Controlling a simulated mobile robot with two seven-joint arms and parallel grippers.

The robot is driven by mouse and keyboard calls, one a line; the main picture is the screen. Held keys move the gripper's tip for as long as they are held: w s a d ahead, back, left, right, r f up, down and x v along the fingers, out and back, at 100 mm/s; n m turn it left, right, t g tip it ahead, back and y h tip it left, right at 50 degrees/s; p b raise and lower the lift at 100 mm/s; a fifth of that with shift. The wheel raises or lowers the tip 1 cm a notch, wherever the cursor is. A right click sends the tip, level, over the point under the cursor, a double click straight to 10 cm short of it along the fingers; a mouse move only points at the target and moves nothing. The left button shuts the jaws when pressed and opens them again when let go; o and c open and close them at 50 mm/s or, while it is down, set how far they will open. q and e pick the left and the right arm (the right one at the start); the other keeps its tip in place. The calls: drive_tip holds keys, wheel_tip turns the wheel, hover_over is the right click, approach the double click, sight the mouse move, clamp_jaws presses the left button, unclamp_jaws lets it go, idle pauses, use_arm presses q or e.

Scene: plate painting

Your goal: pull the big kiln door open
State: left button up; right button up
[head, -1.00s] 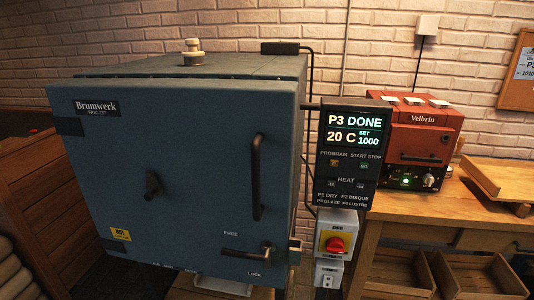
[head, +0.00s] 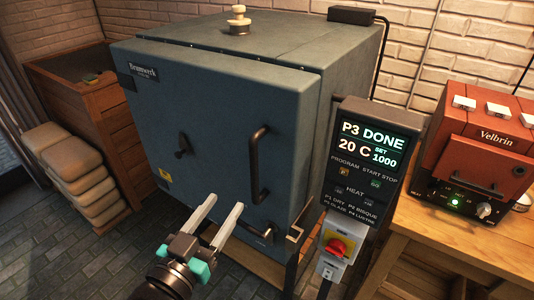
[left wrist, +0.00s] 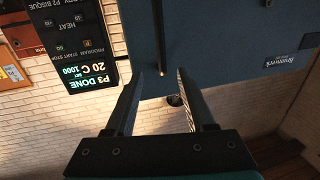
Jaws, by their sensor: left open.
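The big blue-grey kiln (head: 340,60) stands in the middle of the head view. Its door (head: 215,130) sits against the body, with a dark seam along the top. A black vertical bar handle (head: 256,170) is on the door's right side, and a lock lever (head: 262,233) is below it, partly hidden by my gripper. My left gripper (head: 225,205) is open and empty, in front of the door's lower part, left of the handle's lower end in the picture. The left wrist view shows the open fingers (left wrist: 160,78) and a dark vertical bar (left wrist: 159,35) beyond them. My right gripper is not in view.
The control panel (head: 362,160) reads "P3 DONE" and 20 C. A red and yellow switch (head: 338,247) hangs below it. A small red kiln (head: 485,150) stands on a wooden table (head: 450,235) at right. Tiled floor lies before the door.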

sight(252, 163)
use_arm(q)
drive_tip(key=x, duration=1.5)
drive_tip(key=shift+w+p, duration=0.1)
drive_tip(key=shift+p, duration=0.2)
drive_tip(key=shift+a, duration=0.1)
drive_tip(key=shift+c, duration=0.2)
clamp_jaws()
idle(0.8)
